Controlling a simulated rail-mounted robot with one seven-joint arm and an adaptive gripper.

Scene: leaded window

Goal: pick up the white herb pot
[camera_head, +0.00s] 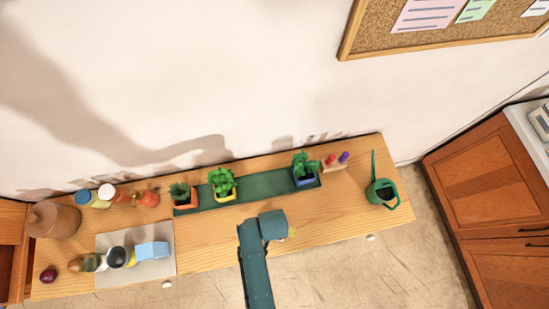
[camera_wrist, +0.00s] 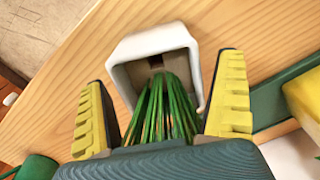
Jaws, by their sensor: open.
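The white herb pot (camera_wrist: 150,42) shows in the wrist view, with long thin green leaves (camera_wrist: 162,108) reaching toward the palm. It stands on the wooden counter, off the green tray. My gripper (camera_wrist: 165,75) is open, with one yellow ridged finger on each side of the leaves and near the pot's rim. I cannot tell whether either finger touches the pot. In the head view my gripper (camera_head: 290,232) is over the counter in front of the tray, and the white pot is hidden by my arm there.
The green tray (camera_head: 255,187) holds an orange pot (camera_head: 186,206), a yellow pot (camera_head: 226,196) and a blue pot (camera_head: 306,181). A green watering can (camera_head: 381,192) stands at the right end. Jars and food crowd the left; bare wood lies between my gripper and the can.

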